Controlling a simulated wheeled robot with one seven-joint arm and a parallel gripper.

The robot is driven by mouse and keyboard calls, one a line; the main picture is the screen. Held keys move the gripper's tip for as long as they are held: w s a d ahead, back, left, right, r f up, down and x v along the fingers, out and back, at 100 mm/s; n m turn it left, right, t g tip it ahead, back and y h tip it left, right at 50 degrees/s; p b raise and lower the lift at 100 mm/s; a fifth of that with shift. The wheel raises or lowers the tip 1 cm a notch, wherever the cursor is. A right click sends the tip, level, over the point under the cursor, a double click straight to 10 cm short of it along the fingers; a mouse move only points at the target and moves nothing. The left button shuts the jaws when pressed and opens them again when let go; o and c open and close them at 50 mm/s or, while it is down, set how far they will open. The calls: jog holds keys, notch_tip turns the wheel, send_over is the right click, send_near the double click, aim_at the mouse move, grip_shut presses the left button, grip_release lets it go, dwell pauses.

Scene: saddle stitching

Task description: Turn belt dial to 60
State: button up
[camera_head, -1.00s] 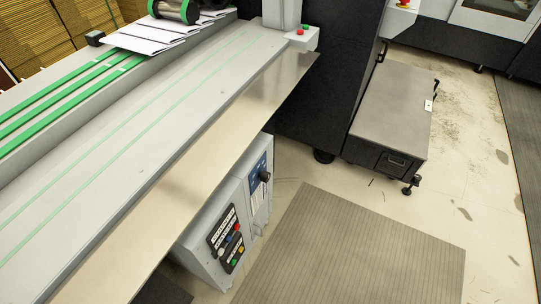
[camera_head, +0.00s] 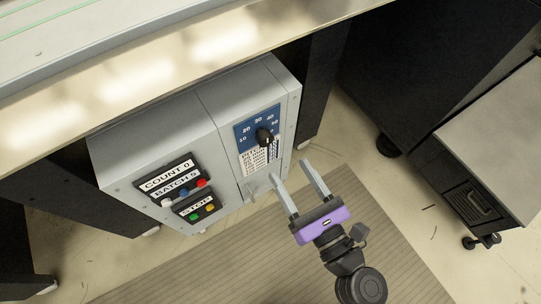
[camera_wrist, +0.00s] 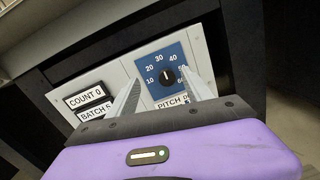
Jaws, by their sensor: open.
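The belt dial is a black knob (camera_head: 263,137) on a blue scale plate (camera_head: 243,142) at the right of a grey control box's front. The scale's printed numbers run from 10 up past 40. In the wrist view the knob (camera_wrist: 167,78) sits between my fingers in the picture, with a small light mark near its upper middle; its exact setting is too small to read. My gripper (camera_head: 289,170) is open and empty, in front of and to the lower right of the dial, apart from it. It also shows in the wrist view (camera_wrist: 162,75), with fingers pointing at the scale plate.
A COUNT/BATCH panel (camera_head: 170,181) and a STOP panel (camera_head: 200,207) with coloured buttons sit left of the dial. A pitch label (camera_head: 262,158) lies under the dial. The metal table edge (camera_head: 200,55) overhangs above. A dark cabinet (camera_head: 480,205) stands at right.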

aim_at(267, 142)
jog(key=w+a+f+n, duration=0.1)
jog(key=w+a+n, duration=0.1)
jog(key=w, duration=0.1)
jog(key=w+a+f+n, duration=0.1)
jog(key=w, duration=0.2)
jog(key=w+a+f+n+g+b, duration=0.1)
jog(key=w+a+n, duration=0.1)
jog(key=w, duration=0.2)
jog(key=shift+a+f+n+y, duration=0.3)
jog(key=shift+a+f+y, duration=0.05)
jog(key=shift+f+y, duration=0.05)
grip_shut()
